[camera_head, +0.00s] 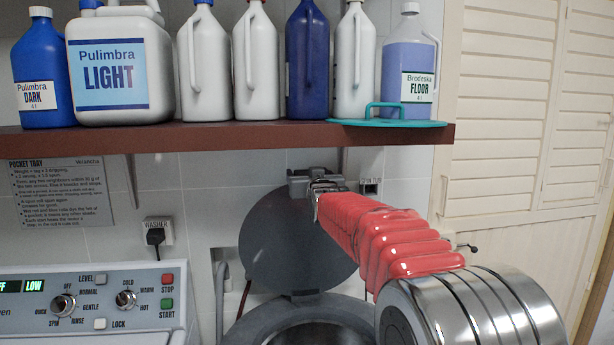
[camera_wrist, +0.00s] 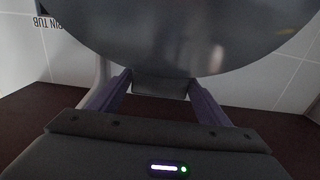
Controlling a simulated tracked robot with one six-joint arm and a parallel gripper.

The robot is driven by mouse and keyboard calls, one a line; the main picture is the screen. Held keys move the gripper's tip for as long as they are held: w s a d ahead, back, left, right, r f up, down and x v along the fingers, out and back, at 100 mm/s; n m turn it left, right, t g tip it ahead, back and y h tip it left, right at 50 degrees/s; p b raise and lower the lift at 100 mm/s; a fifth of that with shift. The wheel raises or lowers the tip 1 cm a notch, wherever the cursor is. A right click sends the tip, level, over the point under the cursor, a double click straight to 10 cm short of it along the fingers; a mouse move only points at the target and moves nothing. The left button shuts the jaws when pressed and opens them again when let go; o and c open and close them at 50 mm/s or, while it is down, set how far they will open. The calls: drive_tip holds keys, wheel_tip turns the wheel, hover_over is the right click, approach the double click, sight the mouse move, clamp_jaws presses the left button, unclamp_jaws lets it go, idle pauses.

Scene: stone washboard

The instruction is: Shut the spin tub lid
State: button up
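The spin tub lid (camera_head: 290,245) is a dark grey round disc. It stands upright, open, at the back of the spin tub (camera_head: 250,325), whose round opening shows at the bottom of the head view. My gripper (camera_head: 303,190) is at the lid's top edge, at the end of my red-sleeved arm. In the wrist view the lid (camera_wrist: 190,35) fills the top, and a dark tab (camera_wrist: 160,87) at its edge lies between the two fingertips of my gripper (camera_wrist: 160,80). The fingers are apart; I cannot tell whether they press on the tab.
A brown shelf (camera_head: 230,136) with several bottles runs just above my gripper. A teal holder (camera_head: 390,123) sits at its right end. The washer panel (camera_head: 90,298) is at lower left. A louvred door (camera_head: 530,130) stands at right.

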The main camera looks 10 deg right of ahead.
drive_tip(key=c, duration=1.2)
drive_tip(key=shift+a, duration=0.1)
drive_tip(key=shift+s, duration=0.15)
